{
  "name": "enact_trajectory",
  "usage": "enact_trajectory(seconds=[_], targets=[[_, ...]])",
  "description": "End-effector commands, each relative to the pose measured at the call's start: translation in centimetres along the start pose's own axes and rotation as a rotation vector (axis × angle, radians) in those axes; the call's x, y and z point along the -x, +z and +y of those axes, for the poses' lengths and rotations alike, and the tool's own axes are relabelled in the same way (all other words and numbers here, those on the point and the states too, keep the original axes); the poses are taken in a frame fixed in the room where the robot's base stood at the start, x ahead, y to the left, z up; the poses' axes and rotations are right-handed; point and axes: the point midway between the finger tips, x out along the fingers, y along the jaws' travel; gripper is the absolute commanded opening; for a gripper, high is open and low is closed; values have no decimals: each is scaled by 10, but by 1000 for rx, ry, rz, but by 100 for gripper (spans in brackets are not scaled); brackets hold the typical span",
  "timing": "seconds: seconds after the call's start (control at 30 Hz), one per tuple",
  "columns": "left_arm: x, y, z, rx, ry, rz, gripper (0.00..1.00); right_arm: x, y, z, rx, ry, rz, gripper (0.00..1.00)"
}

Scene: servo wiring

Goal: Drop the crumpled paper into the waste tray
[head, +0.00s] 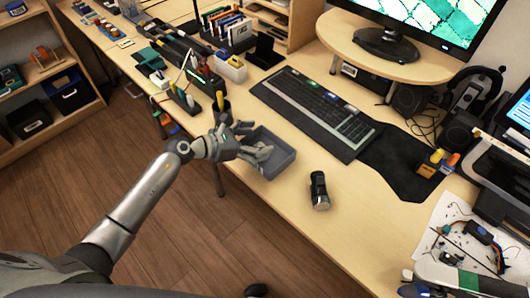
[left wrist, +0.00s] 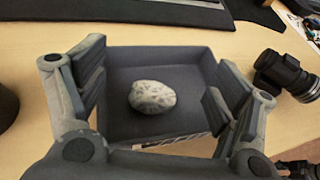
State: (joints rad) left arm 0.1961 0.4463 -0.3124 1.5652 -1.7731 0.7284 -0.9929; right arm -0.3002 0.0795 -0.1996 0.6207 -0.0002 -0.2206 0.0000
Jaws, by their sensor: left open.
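The waste tray (head: 284,164) is a dark grey open box near the front edge of the desk. In the left wrist view the tray (left wrist: 197,62) lies under my gripper. The crumpled paper (left wrist: 152,97) is a pale, mottled ball that appears to rest on the tray floor, apart from the fingers. My left gripper (head: 243,146) is over the tray's left side. In the left wrist view my left gripper (left wrist: 158,78) is open, its fingers spread to either side of the paper. In the head view the fingers partly hide the tray's inside.
A dark pen cup (head: 221,108) is just behind my left gripper. A keyboard (head: 318,112) on a dark mat lies behind the tray. The desk in front of the cylinder is clear.

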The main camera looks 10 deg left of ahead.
Motion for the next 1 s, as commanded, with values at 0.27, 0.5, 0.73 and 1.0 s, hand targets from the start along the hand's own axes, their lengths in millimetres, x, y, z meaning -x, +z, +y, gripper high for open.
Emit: enact_trajectory(seconds=[0.27, 0.5, 0.73, 1.0], targets=[[12, -2, 0, -1, 1, 3, 85, 0, 0, 1, 1, 1, 0, 40], [59, -2, 0, -2, 1, 5, 85, 0, 0, 0, 1, 0, 0, 40], [102, -2, 0, 0, 1, 4, 85, 0, 0, 0, 0, 0, 0, 40], [120, 0, 0, 0, 0, 0, 85, 0, 0, 0, 0, 0, 0, 40]])
